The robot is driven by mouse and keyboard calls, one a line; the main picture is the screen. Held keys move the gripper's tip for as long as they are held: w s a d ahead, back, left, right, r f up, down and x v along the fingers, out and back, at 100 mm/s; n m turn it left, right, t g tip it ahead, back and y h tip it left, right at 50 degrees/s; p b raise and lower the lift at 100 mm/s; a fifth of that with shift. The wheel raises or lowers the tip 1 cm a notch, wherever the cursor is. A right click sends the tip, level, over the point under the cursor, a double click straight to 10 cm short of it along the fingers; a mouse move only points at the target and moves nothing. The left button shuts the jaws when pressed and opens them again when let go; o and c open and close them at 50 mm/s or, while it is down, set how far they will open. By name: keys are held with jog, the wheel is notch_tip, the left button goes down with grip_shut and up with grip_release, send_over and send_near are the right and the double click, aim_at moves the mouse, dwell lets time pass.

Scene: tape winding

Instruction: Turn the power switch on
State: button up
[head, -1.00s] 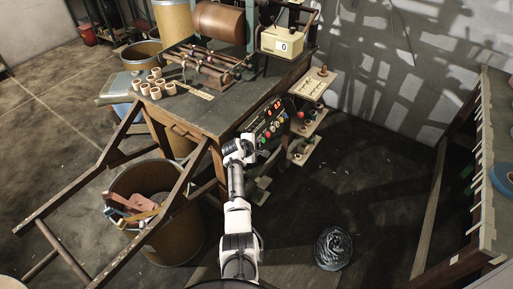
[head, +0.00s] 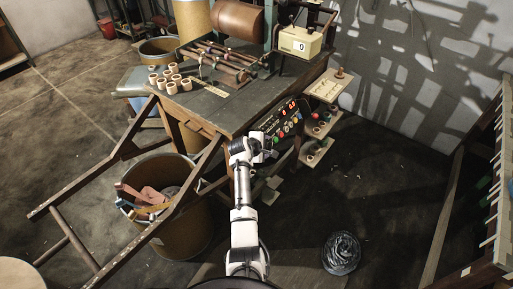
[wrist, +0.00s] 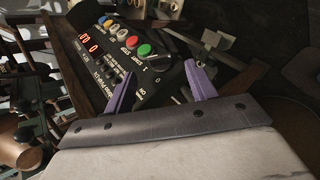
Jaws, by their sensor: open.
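The black control panel (head: 281,119) with coloured buttons is fixed to the front side of the workbench. In the wrist view the panel (wrist: 112,62) shows a red number display, green, red, blue and yellow buttons, and a section marked ON, I and O. My gripper (head: 271,152) is just below and in front of the panel. In the wrist view my gripper (wrist: 158,70) is open and empty, its two purple fingers spread on either side of the I and O marks. Whether the fingertips touch the panel I cannot tell.
Small shelves (head: 327,88) jut out right of the panel. A bin (head: 185,225) stands left of my arm. A wrapped roll (head: 341,252) lies on the floor to the right.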

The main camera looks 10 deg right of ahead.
jog(key=b+v, duration=0.1)
jog(key=v, duration=0.8)
